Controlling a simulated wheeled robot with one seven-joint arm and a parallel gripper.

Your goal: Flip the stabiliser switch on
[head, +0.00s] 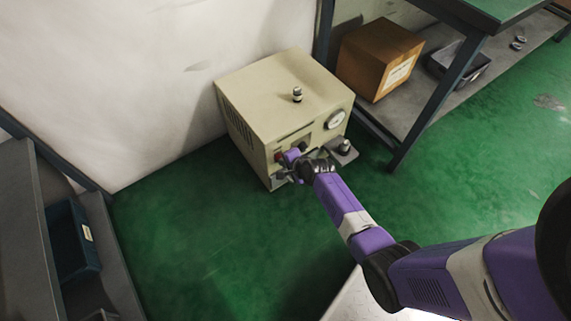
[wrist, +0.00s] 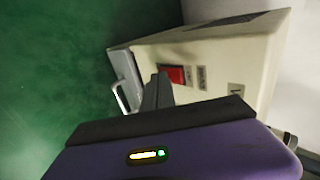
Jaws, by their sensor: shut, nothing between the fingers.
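The stabiliser (head: 265,105) is a cream metal box on the green floor against the white wall, with a round dial on its front. Its red switch (wrist: 176,75) shows on the front panel in the wrist view, beside small labels. I cannot tell whether the fingertips touch the switch.
A small knob-like part (head: 297,94) stands on the box's top. A workbench (head: 440,110) at the right holds a cardboard box (head: 380,60) and a grey tray (head: 460,62) on its lower shelf. A shelf with a dark blue bin (head: 72,240) is at the left. Green floor between is clear.

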